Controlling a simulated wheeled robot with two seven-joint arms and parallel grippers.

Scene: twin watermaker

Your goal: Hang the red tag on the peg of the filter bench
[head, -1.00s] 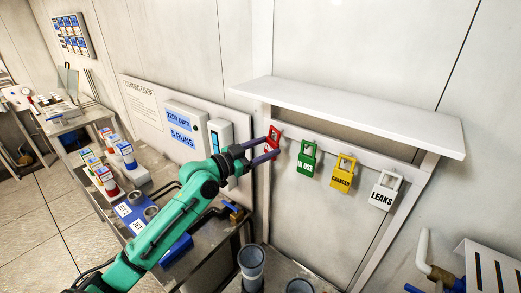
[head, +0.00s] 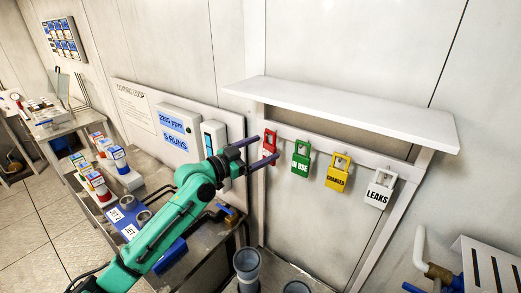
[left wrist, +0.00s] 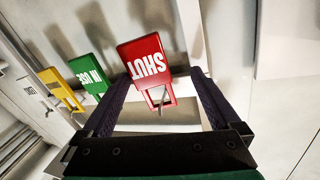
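The red tag (head: 270,141), lettered SHUT, hangs at the left end of the rail under the white shelf. It also shows in the left wrist view (left wrist: 144,62), where a thin peg (left wrist: 162,103) passes through its loop. My left gripper (head: 267,147) is open, its dark fingers spread with the tag between and just beyond them. In the left wrist view the fingers (left wrist: 160,90) stand on either side of the tag's loop, with a gap at each side. My right gripper is not in view.
A green tag (head: 301,158), a yellow tag (head: 338,173) and a white LEAKS tag (head: 380,188) hang to the right on the same rail. The white shelf (head: 340,112) juts out above. A control panel (head: 178,130) stands left, with blue-grey cups (head: 246,262) below.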

